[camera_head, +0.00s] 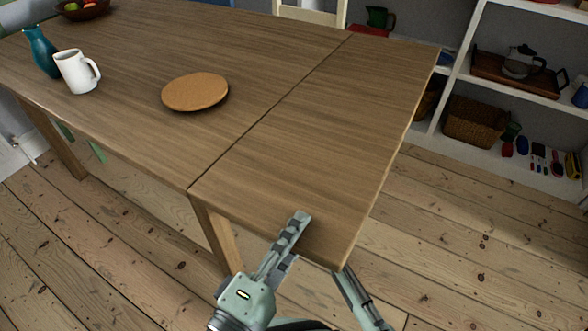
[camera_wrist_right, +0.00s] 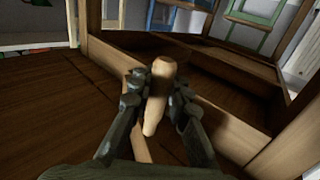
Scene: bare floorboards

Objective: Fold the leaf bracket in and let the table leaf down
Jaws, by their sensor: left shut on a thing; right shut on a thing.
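The table leaf (camera_head: 335,130) is up, level with the wooden table top (camera_head: 215,45), with a narrow seam between them. My left gripper (camera_head: 293,238) is shut on the leaf's near edge, one finger lying on top and the other below. In the right wrist view, my right gripper (camera_wrist_right: 155,100) is under the table, shut on a pale rounded wooden piece (camera_wrist_right: 162,70). This looks like part of the leaf bracket; the rest of the bracket is hard to make out. The dark underside of the leaf (camera_wrist_right: 50,110) shows at the left. The head view hides the bracket.
The leaf is bare. Shelves (camera_head: 500,90) with a basket (camera_head: 474,120) stand at right. Floorboards (camera_head: 440,220) right of the leaf are clear.

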